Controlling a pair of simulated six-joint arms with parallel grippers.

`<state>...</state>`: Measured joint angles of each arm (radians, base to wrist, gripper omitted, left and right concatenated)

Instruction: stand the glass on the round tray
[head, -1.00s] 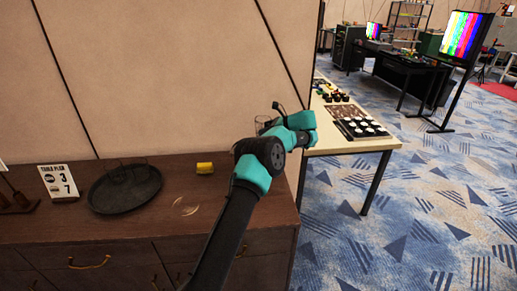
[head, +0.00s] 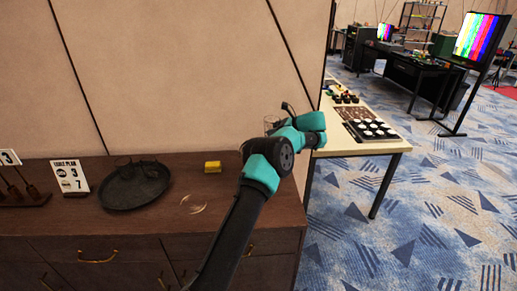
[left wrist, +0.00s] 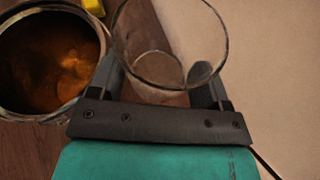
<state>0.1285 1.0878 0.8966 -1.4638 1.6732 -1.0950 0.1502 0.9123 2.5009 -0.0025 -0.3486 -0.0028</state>
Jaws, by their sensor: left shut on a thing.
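A clear glass (head: 271,122) shows behind my left wrist in the head view, above the right end of the brown cabinet. In the left wrist view the glass (left wrist: 150,72) stands between the two fingers of my left gripper (left wrist: 160,88), which is shut on it. In the head view that gripper (head: 274,127) is mostly hidden behind its own wrist. The round black tray (head: 135,199) lies on the cabinet to the left, with faint dark outlines of clear glassware on it. My right gripper is not in view.
A round vessel with amber contents (left wrist: 50,60) is beside the glass in the left wrist view. A pale table (head: 370,149) stands right.

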